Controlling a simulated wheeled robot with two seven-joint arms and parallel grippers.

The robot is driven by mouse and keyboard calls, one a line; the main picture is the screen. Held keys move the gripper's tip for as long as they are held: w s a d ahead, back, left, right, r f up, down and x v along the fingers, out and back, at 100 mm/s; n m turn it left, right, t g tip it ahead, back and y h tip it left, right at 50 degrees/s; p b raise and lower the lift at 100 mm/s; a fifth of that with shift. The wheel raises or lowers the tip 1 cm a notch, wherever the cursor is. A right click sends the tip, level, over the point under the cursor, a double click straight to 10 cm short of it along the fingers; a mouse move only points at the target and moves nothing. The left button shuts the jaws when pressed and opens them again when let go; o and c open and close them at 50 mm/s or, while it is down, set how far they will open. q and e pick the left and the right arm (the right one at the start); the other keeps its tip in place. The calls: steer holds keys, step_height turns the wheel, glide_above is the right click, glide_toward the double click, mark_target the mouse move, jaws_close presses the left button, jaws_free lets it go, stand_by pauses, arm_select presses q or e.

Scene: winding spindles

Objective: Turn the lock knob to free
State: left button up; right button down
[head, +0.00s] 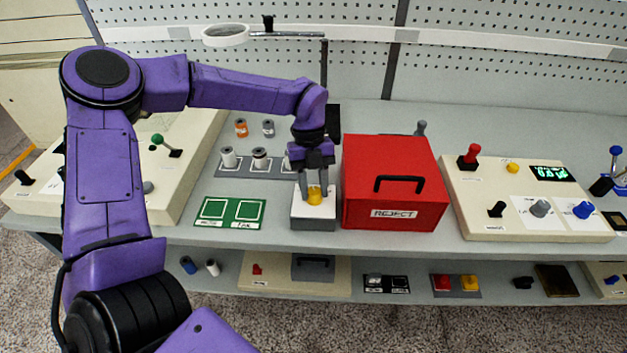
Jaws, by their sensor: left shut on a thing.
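A small box (314,223) with a white top stands on the bench, just left of the red REJECT box. A yellow knob-like piece (316,196) sits on its top. My left gripper (315,190) reaches down from above and is shut on the yellow piece, its fingers hiding part of it. Any marking of the lock positions is hidden or too small to read, so I cannot tell which way it is turned. My right gripper is not in view.
The red REJECT box (390,155) stands close on the right. A rack (235,172) with spools is behind left, and a green two-square mat (230,222) is at front left. Control panels (480,228) with knobs stand at right and left (190,150).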

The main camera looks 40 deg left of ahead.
arm_select(q)
steer(key=m+y+p, duration=0.1)
steer(key=m, duration=0.2)
steer(key=m+g+y+p, duration=0.1)
steer(key=m+p, duration=0.1)
steer(key=m, duration=0.1)
steer(key=shift+s+d+m, duration=0.1)
steer(key=shift+d+m, duration=0.1)
steer(key=shift+m, duration=0.1)
steer(key=m+y+p, duration=0.1)
steer(key=m, duration=0.1)
steer(key=m+y+p, duration=0.1)
steer(key=m+p, duration=0.1)
steer(key=m, duration=0.1)
steer(key=shift+d+f, duration=0.1)
steer(key=shift+f, duration=0.1)
steer(key=shift+m, duration=0.4)
steer(key=o, duration=1)
steer(key=shift+w, duration=0.2)
steer(key=b+v, duration=0.2)
steer(key=v, duration=0.8)
steer(key=shift+w+d+r, duration=0.15)
steer(key=shift+w+r, duration=0.05)
steer(key=shift+w, duration=0.1)
